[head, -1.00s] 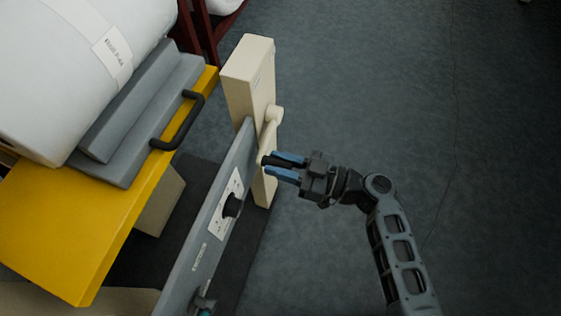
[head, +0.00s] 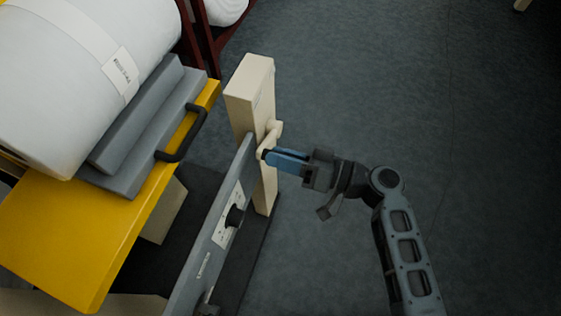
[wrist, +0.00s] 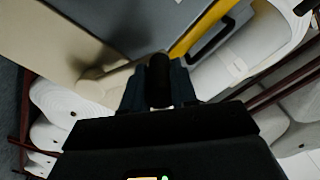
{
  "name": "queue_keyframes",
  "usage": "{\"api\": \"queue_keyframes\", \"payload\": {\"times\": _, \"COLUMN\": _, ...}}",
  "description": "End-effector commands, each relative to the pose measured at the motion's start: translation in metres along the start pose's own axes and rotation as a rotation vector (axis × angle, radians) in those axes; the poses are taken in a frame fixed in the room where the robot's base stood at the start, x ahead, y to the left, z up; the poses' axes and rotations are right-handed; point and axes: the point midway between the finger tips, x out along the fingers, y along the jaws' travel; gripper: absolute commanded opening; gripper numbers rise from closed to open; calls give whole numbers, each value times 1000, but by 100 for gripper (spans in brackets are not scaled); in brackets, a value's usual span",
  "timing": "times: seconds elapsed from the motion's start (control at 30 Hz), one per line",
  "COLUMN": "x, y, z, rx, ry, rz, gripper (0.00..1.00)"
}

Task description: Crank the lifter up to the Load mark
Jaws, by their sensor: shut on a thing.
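The lifter has a yellow platform (head: 60,240) and a cream column (head: 250,85). A cream crank arm (head: 271,137) sits on the column's side and ends in a black handle (head: 264,154). My gripper (head: 278,156) is shut on this handle from the right. In the wrist view the black handle (wrist: 159,80) stands between my dark fingers. The fingers and handle partly overlap in the head view. No Load mark is readable in either view.
Dark floor (head: 350,80) is open to the right.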

Motion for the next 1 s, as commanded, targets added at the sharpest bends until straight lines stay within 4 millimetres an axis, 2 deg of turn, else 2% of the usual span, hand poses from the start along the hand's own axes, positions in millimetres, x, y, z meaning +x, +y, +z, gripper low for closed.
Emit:
{"api": "queue_keyframes", "payload": {"times": 0.03, "x": 0, "y": -4, "z": -14, "rx": 37, "ry": 8, "rz": -3, "gripper": 0}}
{"api": "queue_keyframes", "payload": {"times": 0.47, "x": 0, "y": 0, "z": -61, "rx": 443, "ry": 10, "rz": -4, "gripper": 0}}
{"api": "queue_keyframes", "payload": {"times": 1.0, "x": -1, "y": 31, "z": -110, "rx": 956, "ry": 14, "rz": -4, "gripper": 0}}
